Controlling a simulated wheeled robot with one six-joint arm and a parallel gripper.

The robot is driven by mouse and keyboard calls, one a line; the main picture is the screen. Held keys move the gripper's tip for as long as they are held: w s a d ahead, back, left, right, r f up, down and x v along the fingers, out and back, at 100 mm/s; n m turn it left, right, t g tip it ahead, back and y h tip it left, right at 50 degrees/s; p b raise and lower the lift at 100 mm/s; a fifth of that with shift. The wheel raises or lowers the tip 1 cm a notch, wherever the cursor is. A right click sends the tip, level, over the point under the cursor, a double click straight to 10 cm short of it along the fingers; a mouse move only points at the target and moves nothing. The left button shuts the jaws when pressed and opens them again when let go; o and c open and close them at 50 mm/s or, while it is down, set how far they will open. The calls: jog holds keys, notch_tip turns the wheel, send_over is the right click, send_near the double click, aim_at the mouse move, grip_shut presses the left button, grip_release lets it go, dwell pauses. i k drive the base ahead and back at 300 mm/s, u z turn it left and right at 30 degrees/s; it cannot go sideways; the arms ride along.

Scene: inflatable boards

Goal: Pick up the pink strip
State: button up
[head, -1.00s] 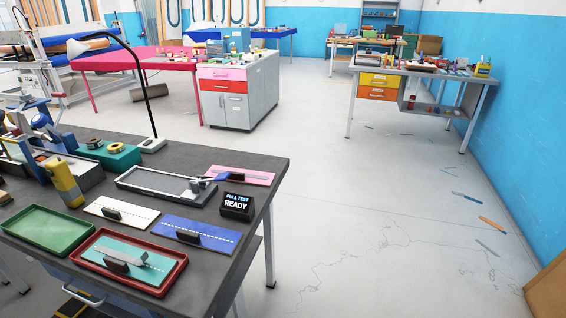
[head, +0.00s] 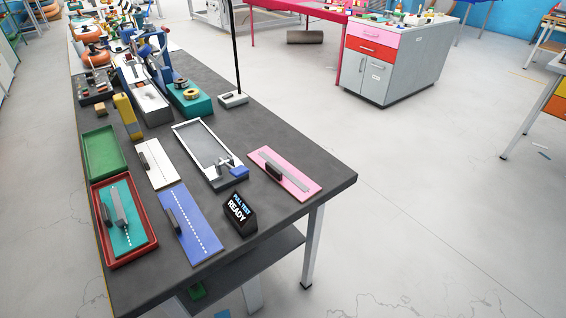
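The pink strip (head: 301,188) lies flat near the right edge of the dark workbench (head: 290,137) in the head view. A grey bar runs along it, and a small black block (head: 274,171) stands on its left part. The strip is apart from the black display (head: 239,214) reading "PULL TEST READY" and from the white-framed tray (head: 181,131) with a blue clamp. My gripper is not in view.
A blue strip (head: 203,243), a white strip (head: 165,177) and a red tray (head: 107,259) with a teal strip (head: 135,236) lie left of the display. A green tray (head: 100,152) sits behind. Open floor (head: 440,215) lies right of the bench.

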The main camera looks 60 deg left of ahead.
aim_at(296, 183)
jog(key=u, duration=0.65)
jog(key=i, duration=0.85)
jog(key=u, duration=1.25)
jog(key=i, duration=0.4)
jog(key=u, duration=0.3)
